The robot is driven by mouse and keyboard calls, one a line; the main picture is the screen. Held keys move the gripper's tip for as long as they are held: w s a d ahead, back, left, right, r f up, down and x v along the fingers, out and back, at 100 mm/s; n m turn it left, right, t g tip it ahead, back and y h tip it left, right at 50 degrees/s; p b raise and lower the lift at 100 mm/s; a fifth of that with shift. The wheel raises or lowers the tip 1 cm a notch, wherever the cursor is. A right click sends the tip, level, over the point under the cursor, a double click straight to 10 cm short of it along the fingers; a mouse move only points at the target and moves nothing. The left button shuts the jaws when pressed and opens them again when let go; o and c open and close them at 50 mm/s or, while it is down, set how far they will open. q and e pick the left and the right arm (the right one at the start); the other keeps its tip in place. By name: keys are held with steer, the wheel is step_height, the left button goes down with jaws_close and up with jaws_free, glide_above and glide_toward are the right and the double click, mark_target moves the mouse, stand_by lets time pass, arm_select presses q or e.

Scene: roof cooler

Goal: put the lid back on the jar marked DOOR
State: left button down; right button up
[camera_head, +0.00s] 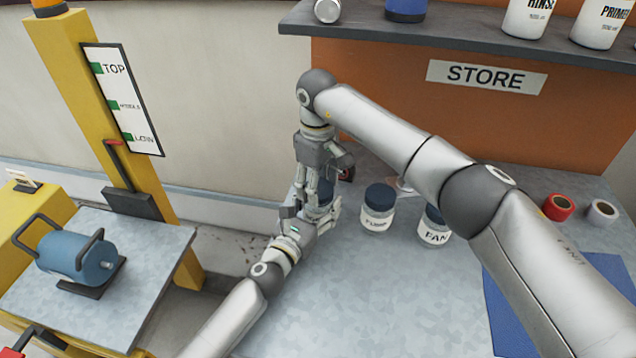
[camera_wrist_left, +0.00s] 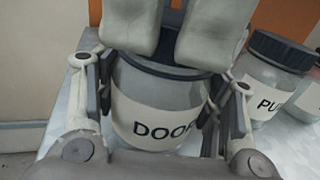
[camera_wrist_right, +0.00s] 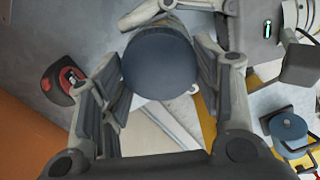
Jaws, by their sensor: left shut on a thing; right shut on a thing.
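The jar marked DOOR (camera_wrist_left: 150,118) is clear with a white label and stands upright on the grey table (camera_head: 390,290). My left gripper (camera_head: 318,212) is shut around its body, one finger on each side. The dark blue lid (camera_wrist_right: 160,64) is round and sits between the fingers of my right gripper (camera_wrist_right: 160,75), which is shut on it from above. In the left wrist view the lid (camera_wrist_left: 165,66) is at the jar's mouth, partly hidden by the right gripper's fingers. I cannot tell whether it is seated or just above the rim.
A jar apparently marked PUMP (camera_head: 377,212) and another jar (camera_head: 434,228), both with dark lids, stand right of the DOOR jar. Red tape (camera_head: 558,207) and white tape (camera_head: 602,212) lie farther right, near a blue mat (camera_head: 600,290). A STORE shelf (camera_head: 480,35) rises behind.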

steer(key=shift+r+m, duration=0.1)
steer(key=shift+m, duration=0.3)
steer(key=o, duration=0.7)
steer(key=shift+d, duration=0.1)
steer(key=shift+c, duration=0.2)
steer(key=shift+r, duration=2.2)
steer(key=shift+c, duration=0.4)
